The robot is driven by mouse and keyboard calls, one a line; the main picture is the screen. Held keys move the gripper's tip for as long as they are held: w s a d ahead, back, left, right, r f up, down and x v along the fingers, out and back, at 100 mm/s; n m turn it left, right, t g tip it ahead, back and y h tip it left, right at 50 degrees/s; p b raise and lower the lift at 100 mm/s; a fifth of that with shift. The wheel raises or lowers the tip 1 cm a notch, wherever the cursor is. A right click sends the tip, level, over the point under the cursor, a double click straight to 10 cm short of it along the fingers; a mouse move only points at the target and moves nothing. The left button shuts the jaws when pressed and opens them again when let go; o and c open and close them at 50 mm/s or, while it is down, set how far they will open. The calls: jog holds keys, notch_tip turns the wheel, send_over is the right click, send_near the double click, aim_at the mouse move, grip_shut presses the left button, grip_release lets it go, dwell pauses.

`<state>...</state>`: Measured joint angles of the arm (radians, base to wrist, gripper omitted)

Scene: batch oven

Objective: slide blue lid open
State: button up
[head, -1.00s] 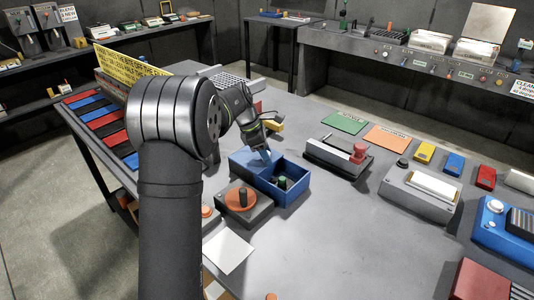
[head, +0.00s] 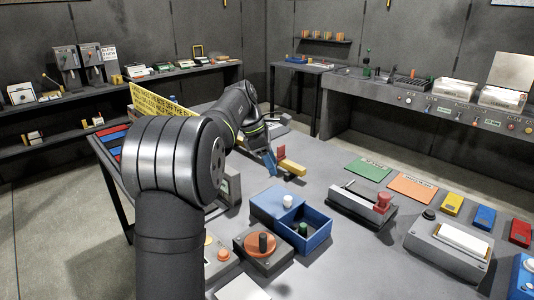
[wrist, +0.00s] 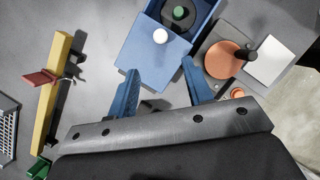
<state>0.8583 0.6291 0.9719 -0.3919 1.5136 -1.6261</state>
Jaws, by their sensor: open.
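The blue box (head: 318,238) stands on the table with part of its inside exposed. A green knob-like piece (head: 303,229) is inside it. The blue lid (head: 268,205) with a white knob (head: 287,201) lies toward the box's left end. The wrist view shows the lid (wrist: 140,48), its white knob (wrist: 160,36) and the green piece (wrist: 180,13). My gripper (head: 270,163) is beyond the lid, apart from it. In the wrist view my gripper (wrist: 160,68) has its two blue fingers spread, with nothing between them and the lid's knob just beyond the tips.
A yellow bar with a red piece (wrist: 52,95) lies beside the gripper. A grey base with an orange disc and black knob (head: 262,243) stands close in front of the box. A grey device with a red knob (head: 382,202) is to its right. Bare table lies between.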

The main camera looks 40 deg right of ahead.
aim_at(288, 198)
jog(key=shift+v, duration=1.55)
jog(key=shift+f, duration=0.1)
jog(key=x, duration=1.7)
jog(key=shift+f, duration=0.2)
jog(key=shift+s, duration=0.1)
jog(key=shift+r, duration=0.1)
